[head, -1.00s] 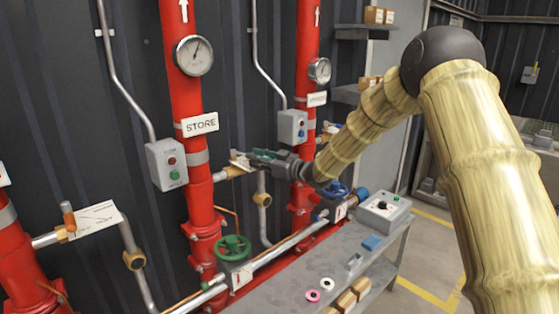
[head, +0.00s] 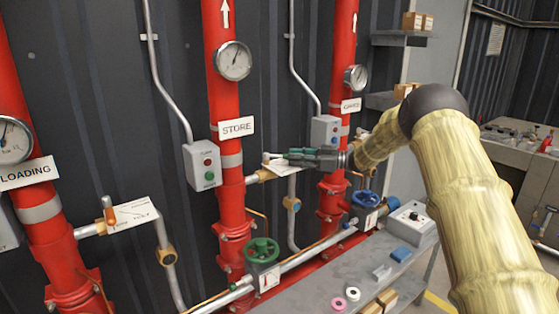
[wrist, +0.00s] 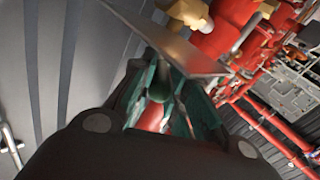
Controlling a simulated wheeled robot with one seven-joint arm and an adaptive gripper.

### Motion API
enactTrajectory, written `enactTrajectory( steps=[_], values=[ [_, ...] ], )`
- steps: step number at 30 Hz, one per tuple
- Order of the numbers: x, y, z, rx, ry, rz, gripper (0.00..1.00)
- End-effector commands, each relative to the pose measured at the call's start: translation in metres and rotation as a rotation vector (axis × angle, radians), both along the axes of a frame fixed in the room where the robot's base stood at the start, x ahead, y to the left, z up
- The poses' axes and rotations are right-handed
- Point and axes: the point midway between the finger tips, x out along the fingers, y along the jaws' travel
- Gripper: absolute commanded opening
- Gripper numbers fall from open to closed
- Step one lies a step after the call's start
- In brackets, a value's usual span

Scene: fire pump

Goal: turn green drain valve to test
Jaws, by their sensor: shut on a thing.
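A side valve with a brass body (head: 263,176) and a pale label plate (head: 283,168) sits on the branch of the red STORE pipe (head: 230,190). My gripper (head: 285,155) is at this valve, just above the plate, with its green-tipped fingers pointing left. In the wrist view the gripper (wrist: 165,105) is shut around a thin green handle (wrist: 168,45) that passes by the tilted plate (wrist: 150,28). The fingers hide most of the handle, and I cannot read the plate.
A green handwheel (head: 262,250) stands below on the lower pipe, and a blue handwheel (head: 366,199) right of it. A grey switch box (head: 204,165) hangs left of the STORE pipe. An orange-handled valve (head: 108,210) is far left. A bench (head: 310,297) runs below.

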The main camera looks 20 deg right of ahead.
Motion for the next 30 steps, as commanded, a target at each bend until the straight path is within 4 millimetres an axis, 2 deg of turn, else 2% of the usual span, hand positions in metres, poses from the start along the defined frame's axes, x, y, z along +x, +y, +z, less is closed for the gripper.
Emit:
enactTrajectory(
  steps=[4, 14, 15, 18, 19, 30],
  values=[
    [-0.0025, -0.0082, -0.0031, -0.002, 0.004, 0.005, 0.0],
    [-0.0028, -0.0089, -0.0034, -0.002, 0.004, 0.005, 0.0],
    [-0.0028, -0.0089, -0.0034, -0.002, 0.004, 0.005, 0.24],
    [-0.0026, -0.0086, -0.0035, -0.002, 0.004, 0.005, 0.38],
    [-0.0025, -0.0086, -0.0034, -0.001, 0.004, 0.005, 0.41],
    [-0.0017, -0.0077, -0.0015, 0.0, 0.001, 0.005, 0.41]
  ],
)
